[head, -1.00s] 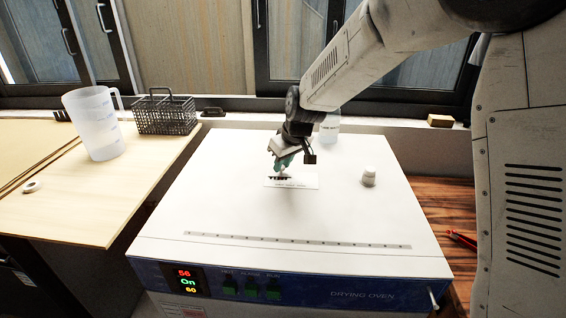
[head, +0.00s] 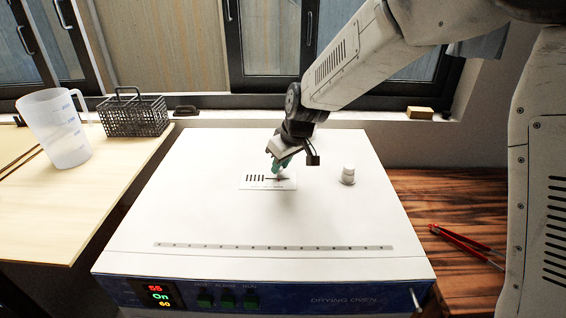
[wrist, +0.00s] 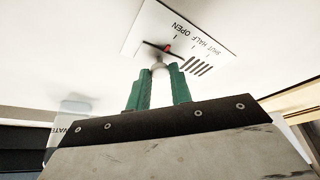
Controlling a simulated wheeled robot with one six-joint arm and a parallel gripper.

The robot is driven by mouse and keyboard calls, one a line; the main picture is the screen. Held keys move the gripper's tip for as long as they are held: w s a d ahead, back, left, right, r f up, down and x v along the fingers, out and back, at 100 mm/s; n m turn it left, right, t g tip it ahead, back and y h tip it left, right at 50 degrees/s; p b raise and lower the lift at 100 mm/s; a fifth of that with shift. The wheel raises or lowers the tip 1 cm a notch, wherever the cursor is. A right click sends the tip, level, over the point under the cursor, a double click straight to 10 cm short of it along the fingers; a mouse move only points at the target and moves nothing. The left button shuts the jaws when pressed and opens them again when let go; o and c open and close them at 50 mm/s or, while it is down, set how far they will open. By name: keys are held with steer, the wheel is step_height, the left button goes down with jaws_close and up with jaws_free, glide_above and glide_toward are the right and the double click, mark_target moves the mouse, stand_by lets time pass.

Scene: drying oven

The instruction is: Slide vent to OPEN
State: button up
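The vent plate (head: 250,187) lies on the white top of the drying oven (head: 200,215). In the wrist view the vent plate (wrist: 150,22) reads SHUT, HALF and OPEN beside tick marks, with several dark slots uncovered. The pale vent knob (wrist: 159,69) stands on it, with a red pointer (wrist: 167,47) near the OPEN end. In the head view my gripper (head: 279,168) is over the plate's right part and hides the knob.
A jug (head: 55,130) and a wire basket (head: 134,117) are on the left table. Red-handled pliers (head: 465,240) lie on the right bench.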

steer(key=o, duration=0.4)
steer(key=shift+d, duration=0.4)
steer(key=shift+a, duration=0.1)
steer(key=shift+r, duration=0.15)
steer(key=v, duration=0.7)
steer(key=shift+s+r, duration=0.1)
steer(key=shift+r, duration=0.15)
